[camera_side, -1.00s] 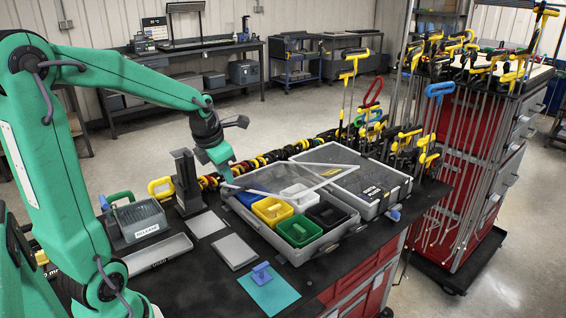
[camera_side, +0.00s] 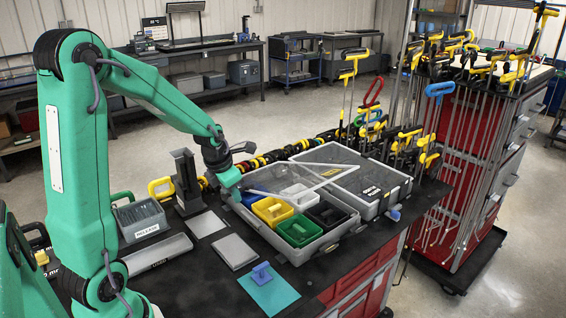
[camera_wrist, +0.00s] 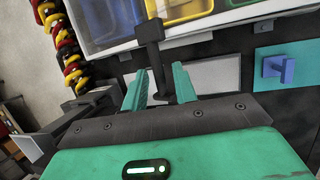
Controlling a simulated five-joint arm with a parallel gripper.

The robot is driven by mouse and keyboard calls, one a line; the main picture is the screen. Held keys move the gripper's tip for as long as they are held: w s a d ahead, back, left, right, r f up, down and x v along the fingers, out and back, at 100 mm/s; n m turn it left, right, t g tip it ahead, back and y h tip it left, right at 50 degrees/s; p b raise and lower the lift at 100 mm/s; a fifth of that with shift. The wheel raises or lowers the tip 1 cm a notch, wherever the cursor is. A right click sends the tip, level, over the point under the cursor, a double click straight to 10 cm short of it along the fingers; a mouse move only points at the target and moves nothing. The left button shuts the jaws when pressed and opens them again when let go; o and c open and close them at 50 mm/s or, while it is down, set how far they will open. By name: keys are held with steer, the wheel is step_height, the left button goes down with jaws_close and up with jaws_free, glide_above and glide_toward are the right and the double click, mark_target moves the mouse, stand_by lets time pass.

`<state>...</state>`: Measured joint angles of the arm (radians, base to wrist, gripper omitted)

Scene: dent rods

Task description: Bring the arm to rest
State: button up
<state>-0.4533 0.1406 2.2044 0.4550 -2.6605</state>
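My green arm rises at the left of the side view, its forearm sloping down to the right. My gripper (camera_side: 231,190) points downward at the left edge of the open grey case (camera_side: 262,228), near its blue bin. I cannot tell there whether it touches the case. In the wrist view my gripper's two green fingers (camera_wrist: 161,88) stand apart.
The case holds yellow (camera_side: 272,211), green (camera_side: 299,231) and other bins. A dark upright stand (camera_side: 187,182) is left of my gripper. A grey pad (camera_side: 234,251) and a blue tab (camera_side: 262,273) on a teal sheet (camera_side: 270,292) lie in front. A tray labelled RELEASE (camera_side: 141,219) is at left.

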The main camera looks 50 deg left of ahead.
steer(key=shift+f, duration=0.2)
steer(key=shift+c, duration=0.5)
jaws_close()
steer(key=shift+f, duration=0.15)
steer(key=shift+d+f, duration=0.25)
steer(key=shift+f, duration=0.5)
steer(key=shift+d+f, duration=0.25)
steer(key=shift+f, duration=0.5)
